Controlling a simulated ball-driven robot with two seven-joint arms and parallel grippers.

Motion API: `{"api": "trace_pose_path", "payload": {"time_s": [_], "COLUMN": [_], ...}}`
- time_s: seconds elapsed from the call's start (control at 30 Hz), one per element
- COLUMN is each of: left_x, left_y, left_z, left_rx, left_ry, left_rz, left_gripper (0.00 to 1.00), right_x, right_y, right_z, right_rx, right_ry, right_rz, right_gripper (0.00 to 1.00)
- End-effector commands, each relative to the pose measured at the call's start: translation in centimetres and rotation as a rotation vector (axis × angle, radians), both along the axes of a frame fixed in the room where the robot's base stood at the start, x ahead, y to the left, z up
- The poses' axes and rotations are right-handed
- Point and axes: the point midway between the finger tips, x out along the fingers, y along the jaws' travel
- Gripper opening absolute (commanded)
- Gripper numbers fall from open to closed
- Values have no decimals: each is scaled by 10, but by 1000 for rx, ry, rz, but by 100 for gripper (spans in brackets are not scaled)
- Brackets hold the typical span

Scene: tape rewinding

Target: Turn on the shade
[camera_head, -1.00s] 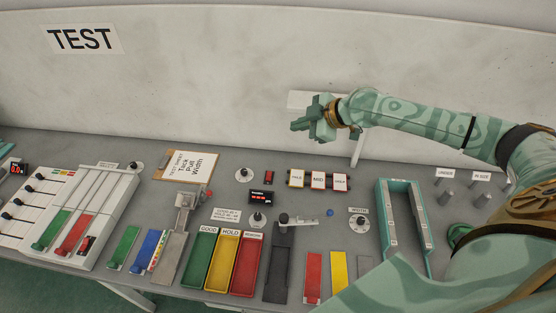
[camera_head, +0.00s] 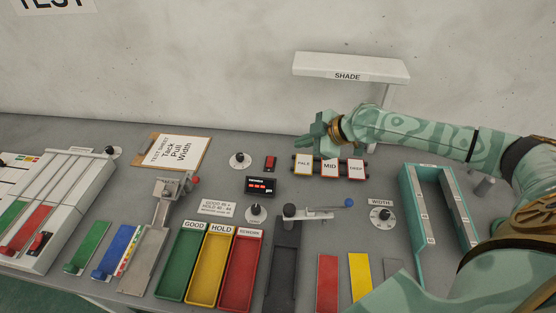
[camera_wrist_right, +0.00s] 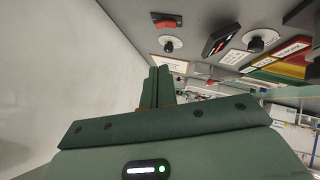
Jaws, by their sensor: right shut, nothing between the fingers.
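A white lamp-like bar labelled SHADE (camera_head: 350,67) stands on a post at the back of the bench against the wall. No lit glow is clear on it. My right gripper (camera_head: 316,142) is shut and empty, in front of and below the shade, just above and behind the PALE block (camera_head: 303,167). Its closed fingers show in the right wrist view (camera_wrist_right: 157,85). A small red switch (camera_head: 270,162) lies on the bench left of the gripper. It also shows in the right wrist view (camera_wrist_right: 168,21), beyond the fingertips. My left gripper is out of view.
Left of the red switch is a round black knob (camera_head: 240,160), with a clipboard (camera_head: 172,151) further left. MID (camera_head: 329,169) and DEEP (camera_head: 355,169) blocks sit below my right forearm. A red-digit display (camera_head: 261,186) and coloured trays (camera_head: 241,270) are nearer the front.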

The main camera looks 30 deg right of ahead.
Motion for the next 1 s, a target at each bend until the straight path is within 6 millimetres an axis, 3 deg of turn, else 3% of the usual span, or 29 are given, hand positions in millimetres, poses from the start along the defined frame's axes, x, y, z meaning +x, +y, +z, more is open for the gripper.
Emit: {"api": "trace_pose_path", "payload": {"time_s": [0.27,0.43,0.87,1.0], "left_x": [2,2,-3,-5], "left_y": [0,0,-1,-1], "left_z": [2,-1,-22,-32], "left_rx": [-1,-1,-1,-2], "left_ry": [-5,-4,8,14], "left_rz": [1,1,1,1], "left_gripper": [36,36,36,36], "right_x": [1,9,66,73], "right_y": [0,5,40,34], "right_z": [3,-6,-65,-86], "right_rx": [0,2,2,0], "right_ry": [-2,-3,-1,2], "right_rz": [0,-1,0,-3], "right_gripper": [0,0,0,0]}}
